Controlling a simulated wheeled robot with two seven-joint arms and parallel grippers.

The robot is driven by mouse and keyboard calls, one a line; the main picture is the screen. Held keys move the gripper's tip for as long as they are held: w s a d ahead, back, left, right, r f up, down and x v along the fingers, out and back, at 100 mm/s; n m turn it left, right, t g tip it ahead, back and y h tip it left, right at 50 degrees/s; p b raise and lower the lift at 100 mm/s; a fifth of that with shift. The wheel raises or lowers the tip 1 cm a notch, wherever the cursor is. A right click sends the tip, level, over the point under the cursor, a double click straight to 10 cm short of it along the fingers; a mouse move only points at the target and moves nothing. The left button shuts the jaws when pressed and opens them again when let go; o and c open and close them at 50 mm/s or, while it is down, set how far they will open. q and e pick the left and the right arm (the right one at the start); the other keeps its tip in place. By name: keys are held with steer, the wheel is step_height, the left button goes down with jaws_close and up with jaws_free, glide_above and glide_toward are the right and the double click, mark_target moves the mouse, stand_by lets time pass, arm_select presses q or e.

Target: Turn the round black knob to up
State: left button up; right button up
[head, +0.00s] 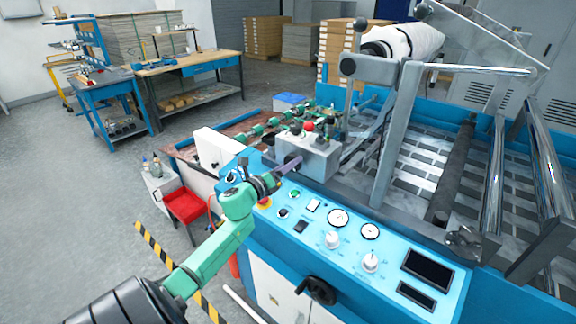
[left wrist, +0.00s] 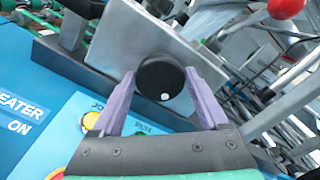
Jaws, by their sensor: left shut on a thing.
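The round black knob (left wrist: 158,75) sits on the front of a grey metal box, with a small white dot near its lower edge in the left wrist view. My left gripper (left wrist: 161,84) has its two purple fingers on either side of the knob and is shut on it. In the head view my left gripper (head: 289,167) reaches the left face of the grey box (head: 321,160), and the knob is mostly hidden there. My right gripper is not in view.
A red ball-topped lever (head: 308,127) stands above the box. Metal rollers and bars fill the right side.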

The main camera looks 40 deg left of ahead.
arm_select(q)
steer(key=n+p, duration=0.6)
steer(key=n, duration=1.3)
steer(key=shift+f, duration=0.2)
steer(key=n+p, duration=0.1)
steer(key=n, duration=0.2)
steer(key=shift+n, duration=0.3)
steer(key=shift+d+f+n+p, duration=0.1)
steer(key=shift+n+p, duration=0.1)
steer(key=shift+n, duration=0.4)
steer(key=shift+f+n+p, duration=0.1)
steer(key=shift+n+p, duration=0.05)
steer(key=shift+n, duration=0.45)
steer(key=o, duration=1.2)
steer(key=shift+o, duration=0.2)
steer(key=shift+s, duration=0.1)
